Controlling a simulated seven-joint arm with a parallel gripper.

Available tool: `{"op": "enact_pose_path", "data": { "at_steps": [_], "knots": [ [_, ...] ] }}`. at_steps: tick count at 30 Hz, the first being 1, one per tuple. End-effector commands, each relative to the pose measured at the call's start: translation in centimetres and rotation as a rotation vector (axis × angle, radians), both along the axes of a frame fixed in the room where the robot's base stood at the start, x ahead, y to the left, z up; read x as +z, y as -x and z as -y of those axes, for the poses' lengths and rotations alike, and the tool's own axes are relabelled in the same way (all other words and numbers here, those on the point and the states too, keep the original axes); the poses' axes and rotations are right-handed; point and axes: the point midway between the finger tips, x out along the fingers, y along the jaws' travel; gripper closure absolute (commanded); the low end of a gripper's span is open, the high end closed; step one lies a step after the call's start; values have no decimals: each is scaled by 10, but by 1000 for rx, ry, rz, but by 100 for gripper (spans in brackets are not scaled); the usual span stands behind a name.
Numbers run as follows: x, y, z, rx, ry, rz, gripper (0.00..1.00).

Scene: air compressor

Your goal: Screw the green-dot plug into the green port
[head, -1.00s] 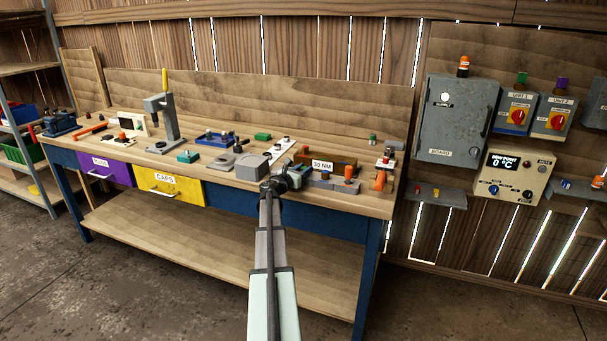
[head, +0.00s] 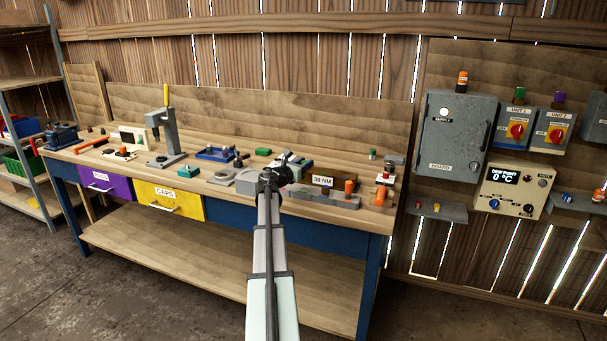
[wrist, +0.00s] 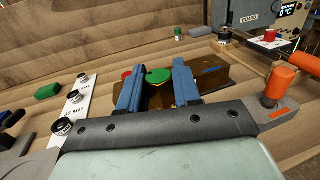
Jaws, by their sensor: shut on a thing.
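My gripper (wrist: 157,85) has two blue fingers, shut on the green-dot plug (wrist: 159,75), whose round green top shows between them. In the head view my gripper (head: 277,172) is over the right part of the bench, in front of the block labelled 30 NM (head: 335,181). In the wrist view a brown block (wrist: 212,86) lies behind and below the fingers. A red round piece (wrist: 127,74) shows by the left finger. I cannot make out the green port; the fingers and plug hide part of the block.
A white strip with black round pieces (wrist: 74,103) lies left of the gripper. An orange-topped upright piece (wrist: 278,85) stands close on the right. A green block (wrist: 47,91) lies farther left. Bare wood (wrist: 130,45) shows behind.

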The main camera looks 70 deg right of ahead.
Motion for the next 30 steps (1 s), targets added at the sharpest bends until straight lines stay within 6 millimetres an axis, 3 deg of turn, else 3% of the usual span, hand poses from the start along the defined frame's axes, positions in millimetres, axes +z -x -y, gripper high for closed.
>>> {"op": "enact_pose_path", "data": {
  "at_steps": [5,15,18,24,30],
  "knots": [
    [9,20,10,-24,1,1,100],
    [19,35,108,-112,3,-3,100],
    [21,35,128,-148,3,-4,100],
    [23,36,145,-215,1,-2,100],
    [22,44,140,-261,0,0,100]
  ]
}}
